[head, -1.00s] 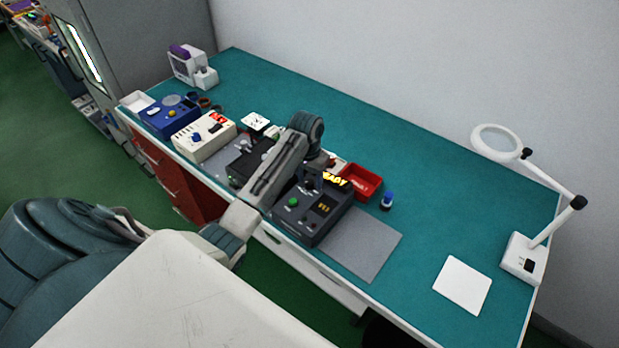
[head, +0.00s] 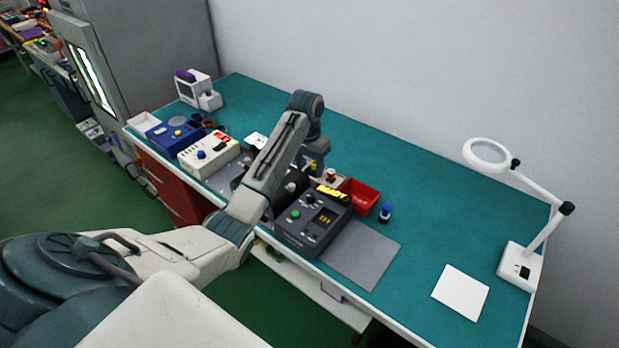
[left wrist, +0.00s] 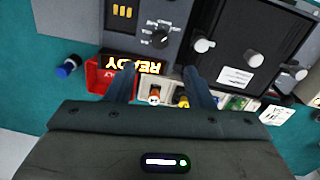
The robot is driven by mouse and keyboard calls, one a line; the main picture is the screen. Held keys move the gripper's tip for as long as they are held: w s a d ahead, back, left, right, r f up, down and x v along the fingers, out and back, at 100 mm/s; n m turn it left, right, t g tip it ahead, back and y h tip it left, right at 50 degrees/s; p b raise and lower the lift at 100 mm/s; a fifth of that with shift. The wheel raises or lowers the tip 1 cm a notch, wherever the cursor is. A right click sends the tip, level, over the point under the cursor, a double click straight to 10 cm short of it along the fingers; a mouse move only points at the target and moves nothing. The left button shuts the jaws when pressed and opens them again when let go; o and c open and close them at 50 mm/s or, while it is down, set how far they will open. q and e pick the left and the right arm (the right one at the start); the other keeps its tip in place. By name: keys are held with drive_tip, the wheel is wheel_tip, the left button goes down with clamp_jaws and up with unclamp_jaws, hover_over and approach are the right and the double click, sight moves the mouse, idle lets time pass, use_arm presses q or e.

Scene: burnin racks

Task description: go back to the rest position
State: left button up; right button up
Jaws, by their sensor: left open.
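My left arm reaches over the teal bench from the left. In the head view my left gripper (head: 314,168) hangs below the wrist, partly hidden by my own arm, behind the dark tester with the lit READY sign (head: 313,215). In the left wrist view both fingers of this gripper (left wrist: 161,72) are apart with nothing held between them. The READY sign (left wrist: 130,64) and a row of small parts (left wrist: 165,94) show behind the fingers. My right gripper is in neither view.
A red bin (head: 361,196) and a blue-capped bottle (head: 385,213) stand right of the gripper. A cream box (head: 208,152) and a blue box (head: 174,136) stand to the left. A magnifier lamp (head: 520,262) stands far right. The bench's back middle (head: 400,150) is clear.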

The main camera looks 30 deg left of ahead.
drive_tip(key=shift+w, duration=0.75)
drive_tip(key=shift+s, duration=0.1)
